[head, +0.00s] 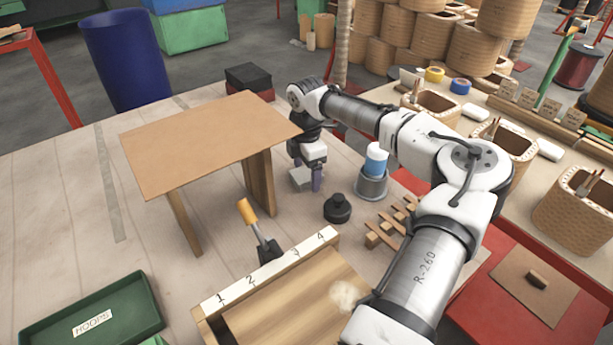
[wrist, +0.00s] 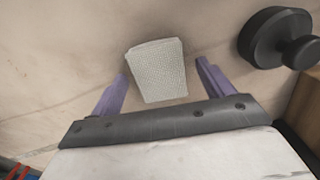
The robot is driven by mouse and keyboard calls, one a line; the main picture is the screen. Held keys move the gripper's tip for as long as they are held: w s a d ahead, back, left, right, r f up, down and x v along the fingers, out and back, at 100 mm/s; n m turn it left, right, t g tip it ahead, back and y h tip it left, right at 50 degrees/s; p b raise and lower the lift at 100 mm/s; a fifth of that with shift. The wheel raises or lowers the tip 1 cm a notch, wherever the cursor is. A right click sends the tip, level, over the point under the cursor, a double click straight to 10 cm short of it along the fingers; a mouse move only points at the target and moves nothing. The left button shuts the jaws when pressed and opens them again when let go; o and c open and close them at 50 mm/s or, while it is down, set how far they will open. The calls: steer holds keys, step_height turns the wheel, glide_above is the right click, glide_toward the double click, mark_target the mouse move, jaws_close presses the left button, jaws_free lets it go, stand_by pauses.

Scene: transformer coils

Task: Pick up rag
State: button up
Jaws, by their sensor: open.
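The rag (head: 301,178) is a small, light grey folded cloth lying on the pale wooden table, beside the small brown bench. In the wrist view the rag (wrist: 158,70) shows its woven face and lies ahead of and partly between the two purple fingers. My gripper (head: 308,181) points down at it, with a finger on the rag's right side in the head view. In the wrist view my gripper (wrist: 160,82) is open, with nothing held. The far finger is partly hidden in the head view. I cannot tell whether the fingertips touch the table.
A brown bench (head: 205,140) stands close to the left of my gripper. A black knobbed weight (head: 338,208) is near on the right. A blue-white roll (head: 375,165) stands in a grey holder. A numbered wooden tray (head: 270,268) and a green bin (head: 95,315) are in front.

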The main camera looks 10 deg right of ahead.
mark_target(307, 173)
steer(key=c, duration=1.1)
steer(key=shift+o, duration=0.2)
steer(key=shift+r, duration=0.1)
step_height(307, 173, up, 20)
steer(key=b, duration=0.1)
steer(key=o, duration=0.3)
steer(key=shift+c, duration=1)
steer(key=shift+d, duration=0.1)
steer(key=shift+c, duration=0.2)
